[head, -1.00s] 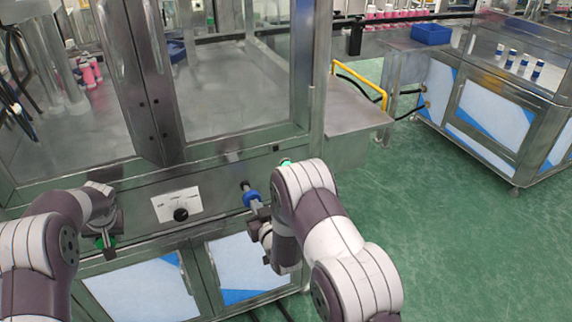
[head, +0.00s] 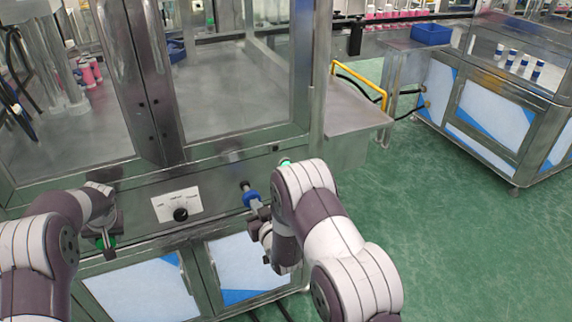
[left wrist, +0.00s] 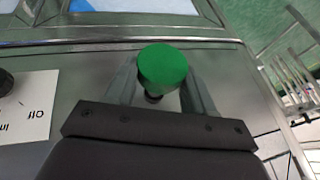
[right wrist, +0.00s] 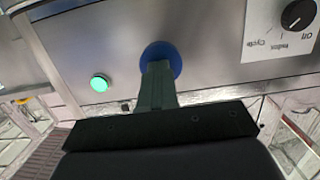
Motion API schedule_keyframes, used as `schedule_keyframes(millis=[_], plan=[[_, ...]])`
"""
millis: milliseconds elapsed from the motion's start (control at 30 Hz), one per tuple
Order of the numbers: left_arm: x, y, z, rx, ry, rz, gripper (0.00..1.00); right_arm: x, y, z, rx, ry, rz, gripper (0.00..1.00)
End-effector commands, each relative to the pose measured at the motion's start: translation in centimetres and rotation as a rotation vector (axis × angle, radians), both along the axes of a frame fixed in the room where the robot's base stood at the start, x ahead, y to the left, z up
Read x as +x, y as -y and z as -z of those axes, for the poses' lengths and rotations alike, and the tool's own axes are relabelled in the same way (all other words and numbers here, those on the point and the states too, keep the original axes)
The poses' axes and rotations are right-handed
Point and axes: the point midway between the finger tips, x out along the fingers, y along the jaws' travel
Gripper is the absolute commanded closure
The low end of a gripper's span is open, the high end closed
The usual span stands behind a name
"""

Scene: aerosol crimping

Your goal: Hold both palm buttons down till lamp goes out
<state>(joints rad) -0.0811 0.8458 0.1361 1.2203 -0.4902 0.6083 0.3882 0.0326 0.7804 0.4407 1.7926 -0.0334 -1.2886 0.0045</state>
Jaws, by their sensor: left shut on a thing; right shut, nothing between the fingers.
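The green palm button (left wrist: 163,70) sits between the fingers of my left gripper (left wrist: 162,88), which is shut on it at the front of the machine. It also shows under my left wrist in the head view (head: 107,241). The blue palm button (right wrist: 161,58) is on the same panel, to the right in the head view (head: 251,198). My right gripper (right wrist: 157,72) is shut and empty, its fingertips over the blue button's face; I cannot tell how far it is pressed. The green lamp (right wrist: 100,82) is bright, beside the blue button; part of it shows in the head view (head: 285,162).
A selector knob (head: 180,214) on a white label lies between the two buttons. A glass-walled cabinet stands above the panel. A yellow rail (head: 360,82) and a side shelf (head: 352,112) are to the right. Green floor is open beyond.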

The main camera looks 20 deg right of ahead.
Motion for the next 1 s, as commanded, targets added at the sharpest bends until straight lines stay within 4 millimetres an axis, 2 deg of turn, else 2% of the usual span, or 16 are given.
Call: schedule_keyframes(millis=[33, 267, 600, 1000], plan=[[-0.2, -0.2, 0.3, 0.002, -0.010, -0.002, 0.77, 0.5, 0.2, -1.0, 0.000, 0.027, 0.004, 1.00], [-0.3, -0.2, 0.4, 0.002, -0.012, -0.003, 0.77, 0.3, 0.2, -0.9, 0.000, 0.026, 0.004, 1.00], [-0.3, -0.2, 0.6, 0.003, -0.013, -0.002, 0.77, -4.2, 0.1, -0.3, 0.000, 0.011, 0.002, 1.00], [-0.4, -0.1, 0.8, 0.002, -0.016, -0.003, 0.77, -5.2, 0.0, -0.1, 0.000, 0.005, 0.000, 1.00]])
